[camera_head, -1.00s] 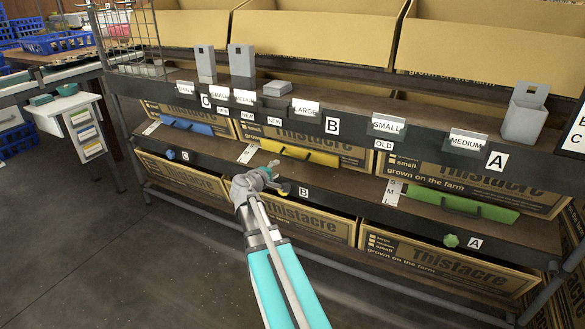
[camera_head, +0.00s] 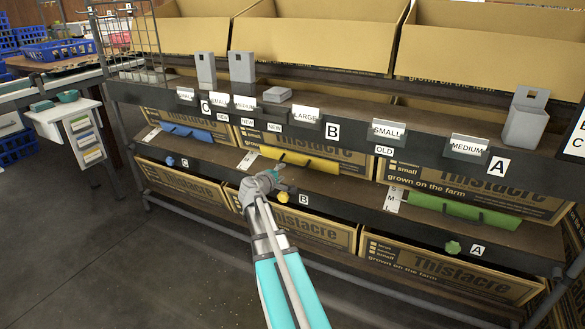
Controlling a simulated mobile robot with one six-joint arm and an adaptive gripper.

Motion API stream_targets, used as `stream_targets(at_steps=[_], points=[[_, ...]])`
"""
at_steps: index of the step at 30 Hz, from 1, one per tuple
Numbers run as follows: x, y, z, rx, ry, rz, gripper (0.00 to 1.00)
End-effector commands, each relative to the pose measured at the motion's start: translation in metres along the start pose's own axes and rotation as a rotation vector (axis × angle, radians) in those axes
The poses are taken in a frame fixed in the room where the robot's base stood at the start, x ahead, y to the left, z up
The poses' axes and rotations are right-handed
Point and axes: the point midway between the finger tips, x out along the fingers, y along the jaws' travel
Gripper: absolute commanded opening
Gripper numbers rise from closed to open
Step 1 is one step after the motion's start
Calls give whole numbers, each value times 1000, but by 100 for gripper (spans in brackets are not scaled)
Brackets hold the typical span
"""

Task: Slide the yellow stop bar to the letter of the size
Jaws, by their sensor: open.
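The yellow stop bar (camera_head: 300,158) lies on the middle bay B of the lower shelf, in front of a cardboard box. A white letter strip (camera_head: 248,161) is at its left end; its letters are too small to read. A yellow knob (camera_head: 283,197) sits on the shelf's front rail just below my gripper, left of the B label (camera_head: 304,200). My gripper (camera_head: 275,173) is open and empty, in front of the bar's left part. I cannot tell whether it touches the bar or the knob.
A blue bar (camera_head: 187,131) lies in bay C on the left and a green bar (camera_head: 462,210) in bay A on the right, with a green knob (camera_head: 453,247). The upper shelf (camera_head: 350,118) overhangs with size cards and grey holders. The floor (camera_head: 150,270) is clear at the left.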

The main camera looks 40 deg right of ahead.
Motion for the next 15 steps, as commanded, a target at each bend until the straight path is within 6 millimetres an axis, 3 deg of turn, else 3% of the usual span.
stream_targets(at_steps=[15], points=[[79,-1,-1,0,-1,0,51]])
